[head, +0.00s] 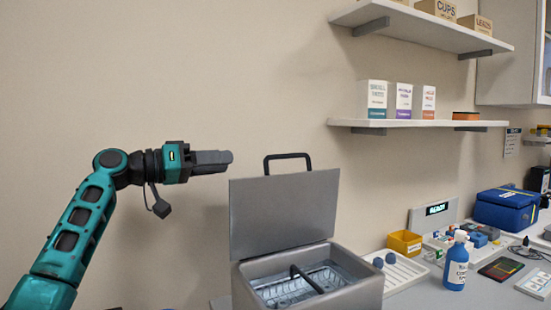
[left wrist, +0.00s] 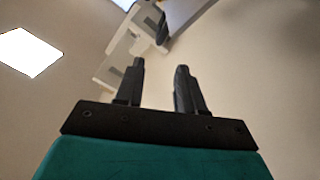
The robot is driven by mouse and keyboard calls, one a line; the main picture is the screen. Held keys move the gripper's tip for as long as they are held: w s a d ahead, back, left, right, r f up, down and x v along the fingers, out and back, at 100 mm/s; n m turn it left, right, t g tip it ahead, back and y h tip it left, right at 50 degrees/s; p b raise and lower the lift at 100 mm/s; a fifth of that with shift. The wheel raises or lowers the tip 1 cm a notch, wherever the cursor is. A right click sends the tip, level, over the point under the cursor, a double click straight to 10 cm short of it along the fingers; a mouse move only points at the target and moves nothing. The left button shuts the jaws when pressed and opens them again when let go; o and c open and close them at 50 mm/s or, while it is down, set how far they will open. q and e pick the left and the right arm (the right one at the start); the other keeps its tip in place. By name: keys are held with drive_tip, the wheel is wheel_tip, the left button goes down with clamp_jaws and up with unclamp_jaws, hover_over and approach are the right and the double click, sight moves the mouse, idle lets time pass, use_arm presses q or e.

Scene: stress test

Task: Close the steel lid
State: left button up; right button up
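The steel lid (head: 283,212) stands open and upright at the back of a grey steel box (head: 330,297). A dark loop handle (head: 287,156) sticks up from the lid's top edge. Inside the box are a wire rack and a dark bar (head: 305,279). My left gripper (head: 229,160) is level with the handle, to its left and just above the lid's upper left corner, apart from both in the picture. In the left wrist view its two fingers (left wrist: 160,68) stand apart with nothing between them. My right gripper is not in view.
Right of the box are a white tray (head: 408,276) with blue balls, a yellow bin (head: 404,242), a blue spray bottle (head: 456,262) and a blue case (head: 506,208). Wall shelves (head: 418,124) with boxes hang above. The wall area behind my left arm is bare.

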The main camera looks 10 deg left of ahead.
sight(273, 158)
use_arm(q)
drive_tip(key=p+x, duration=0.2)
drive_tip(key=x, duration=1)
drive_tip(key=shift+w+d, duration=0.15)
drive_tip(key=shift+d, duration=0.2)
clamp_jaws()
